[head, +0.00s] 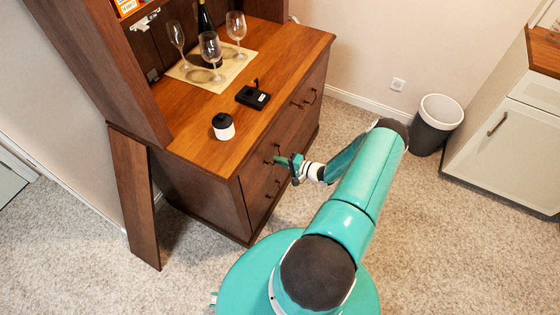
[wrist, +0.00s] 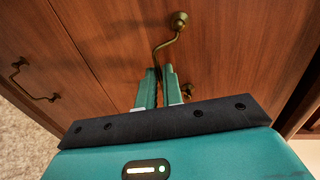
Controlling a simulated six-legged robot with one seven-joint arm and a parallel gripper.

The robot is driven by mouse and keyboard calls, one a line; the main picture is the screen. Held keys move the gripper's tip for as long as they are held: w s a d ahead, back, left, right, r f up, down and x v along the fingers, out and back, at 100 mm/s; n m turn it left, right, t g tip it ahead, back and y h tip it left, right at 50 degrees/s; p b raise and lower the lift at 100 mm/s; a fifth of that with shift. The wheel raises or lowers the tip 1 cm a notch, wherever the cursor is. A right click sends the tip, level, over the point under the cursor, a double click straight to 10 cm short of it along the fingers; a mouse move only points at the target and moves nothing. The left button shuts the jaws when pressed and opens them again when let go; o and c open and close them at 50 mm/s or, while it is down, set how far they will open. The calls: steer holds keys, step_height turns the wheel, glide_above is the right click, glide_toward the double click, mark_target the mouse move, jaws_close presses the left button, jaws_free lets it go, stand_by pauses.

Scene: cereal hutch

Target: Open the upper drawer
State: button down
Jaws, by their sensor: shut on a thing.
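The wooden hutch (head: 215,115) has drawers with dark brass handles on its front. My gripper (head: 279,161) is at the upper handle (head: 277,146) on the nearer part of that front. In the wrist view my gripper (wrist: 158,88) is shut on the curved brass handle (wrist: 165,42), with the bar running down between the fingers. The drawer front (wrist: 225,50) looks flush in the head view.
Another handle (wrist: 35,85) sits at left in the wrist view. On the hutch top are wine glasses (head: 210,48), a bottle (head: 205,18), a white-and-black jar (head: 223,127) and a black object (head: 252,97). A bin (head: 437,120) and a white cabinet (head: 510,140) stand at right. Carpet is clear in front.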

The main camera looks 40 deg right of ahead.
steer(key=shift+s, duration=0.15)
steer(key=f+v, duration=0.3)
steer(key=v, duration=1.2)
steer(key=s+f+v, duration=0.1)
steer(key=f+v, duration=0.2)
steer(key=v, duration=1.3)
steer(key=shift+s+d, duration=0.2)
steer(key=shift+s, duration=0.15)
steer(key=c, duration=1.6)
jaws_free()
steer(key=shift+o, duration=0.2)
steer(key=shift+s, duration=0.1)
steer(key=v, duration=1.3)
steer(key=shift+s, duration=0.35)
steer(key=shift+d, duration=0.1)
